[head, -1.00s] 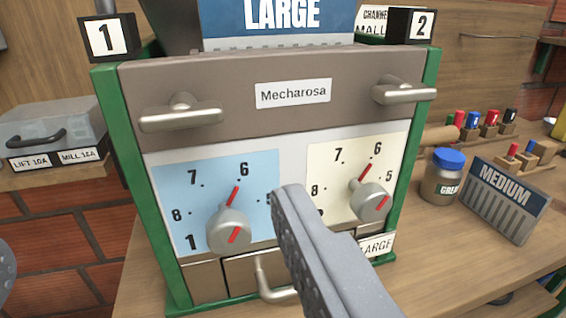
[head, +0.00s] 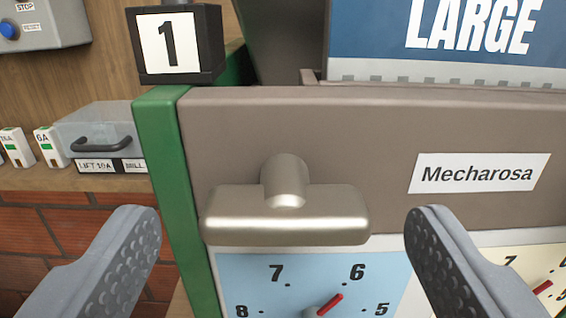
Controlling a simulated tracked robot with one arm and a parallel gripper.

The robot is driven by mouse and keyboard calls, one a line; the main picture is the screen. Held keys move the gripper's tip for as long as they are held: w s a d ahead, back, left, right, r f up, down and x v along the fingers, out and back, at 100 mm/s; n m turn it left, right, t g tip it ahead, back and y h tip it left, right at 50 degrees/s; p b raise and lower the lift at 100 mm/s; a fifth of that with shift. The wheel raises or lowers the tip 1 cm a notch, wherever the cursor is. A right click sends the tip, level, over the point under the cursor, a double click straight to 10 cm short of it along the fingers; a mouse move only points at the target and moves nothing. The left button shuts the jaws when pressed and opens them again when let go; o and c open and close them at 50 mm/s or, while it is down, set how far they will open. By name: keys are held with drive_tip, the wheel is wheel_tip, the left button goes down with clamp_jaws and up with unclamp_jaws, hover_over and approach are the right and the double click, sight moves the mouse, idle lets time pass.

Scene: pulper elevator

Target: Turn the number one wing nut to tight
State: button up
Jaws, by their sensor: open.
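The number one wing nut (head: 285,215) is a metal T-shaped handle on the brown front panel, below the black block marked 1 (head: 178,45). Its bar lies level across the picture. My gripper (head: 285,240) is open, with one finger to the left of the nut and the other to the right. Neither finger appears to touch it. The number two wing nut is out of view.
The brown panel (head: 380,125) carries a Mecharosa label (head: 478,174). A green frame post (head: 170,190) stands left of the nut. Below is a blue dial plate (head: 250,290) with a red-marked knob (head: 325,305). A blue LARGE sign (head: 450,45) stands above.

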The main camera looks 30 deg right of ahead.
sight(285, 202)
drive_tip(key=shift+x, duration=1.1)
drive_tip(key=c, duration=1)
drive_tip(key=shift+a, duration=0.1)
